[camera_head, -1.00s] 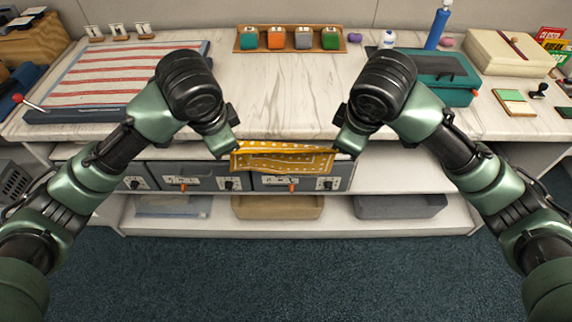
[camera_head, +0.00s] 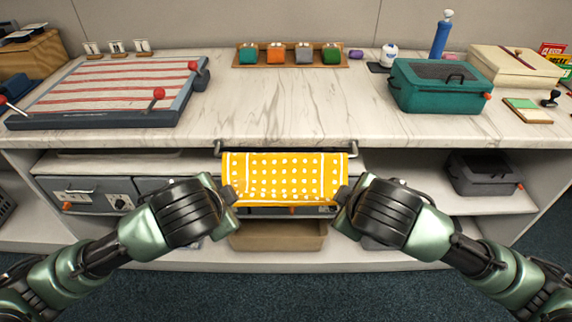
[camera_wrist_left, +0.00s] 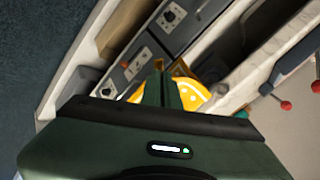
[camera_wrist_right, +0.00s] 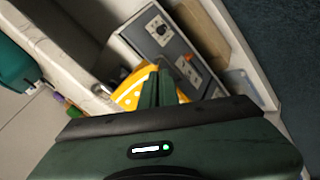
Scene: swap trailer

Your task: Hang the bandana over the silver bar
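The yellow bandana (camera_head: 285,178) with white dots is spread flat in front of the counter in the head view. Its top edge lies along the silver bar (camera_head: 218,148) under the counter edge; I cannot tell whether cloth passes behind the bar. My left gripper (camera_head: 233,194) is at its left side and my right gripper (camera_head: 343,194) at its right side, both below the bar. In the left wrist view the fingers (camera_wrist_left: 163,86) are together with yellow cloth at their tips; the right wrist view shows the same (camera_wrist_right: 156,86). Both are shut on the bandana.
The marble counter (camera_head: 290,100) is above the bar. A striped board (camera_head: 110,90) is at left, a teal box (camera_head: 440,86) at right and a block tray (camera_head: 290,56) at back. Grey drawers (camera_head: 85,192) and a tan bin (camera_head: 278,236) are below.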

